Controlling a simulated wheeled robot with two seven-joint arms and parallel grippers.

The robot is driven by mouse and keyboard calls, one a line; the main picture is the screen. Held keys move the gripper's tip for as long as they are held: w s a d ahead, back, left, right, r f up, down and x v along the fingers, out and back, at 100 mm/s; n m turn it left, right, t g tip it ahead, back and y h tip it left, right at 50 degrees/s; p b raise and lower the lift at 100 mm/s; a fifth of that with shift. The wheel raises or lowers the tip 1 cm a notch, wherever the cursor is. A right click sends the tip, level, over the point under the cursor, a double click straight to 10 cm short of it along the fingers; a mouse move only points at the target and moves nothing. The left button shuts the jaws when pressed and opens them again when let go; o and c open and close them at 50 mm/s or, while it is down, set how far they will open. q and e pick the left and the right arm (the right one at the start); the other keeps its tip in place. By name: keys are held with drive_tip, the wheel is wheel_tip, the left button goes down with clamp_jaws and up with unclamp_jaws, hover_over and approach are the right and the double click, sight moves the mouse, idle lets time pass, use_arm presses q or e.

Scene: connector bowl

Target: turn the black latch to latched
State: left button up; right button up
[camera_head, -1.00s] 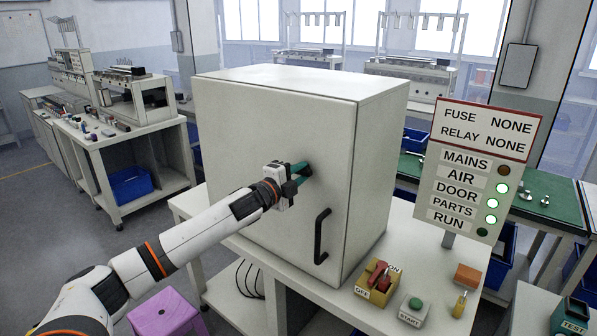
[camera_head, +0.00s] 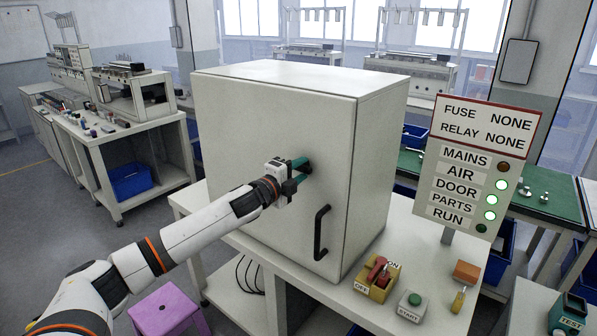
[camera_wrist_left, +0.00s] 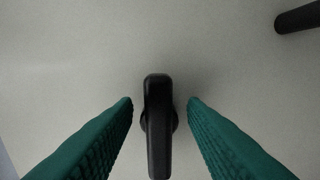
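The black latch (camera_wrist_left: 157,125) is on the front door of the grey cabinet (camera_head: 270,120). In the left wrist view it stands lengthwise between the two green fingers, with a gap on each side. My left gripper (camera_wrist_left: 160,104) is open around the latch, and no finger touches it there. In the head view my left gripper (camera_head: 303,170) is at the cabinet door and largely hides the latch. My right gripper is not in view.
A black door handle (camera_head: 321,233) is below and right of the latch. On the table stand a red switch on a yellow box (camera_head: 377,280) and a green START button (camera_head: 414,300). A sign board (camera_head: 478,165) is at the right, with AIR, DOOR and PARTS lit green.

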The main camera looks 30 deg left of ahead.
use_arm(q)
drive_tip(key=shift+s+f, duration=0.15)
drive_tip(key=shift+s, duration=0.2)
drive_tip(key=s+b, duration=0.6)
drive_tip(key=s, duration=0.5)
drive_tip(key=shift+s+a, duration=0.15)
drive_tip(key=shift+a, duration=0.3)
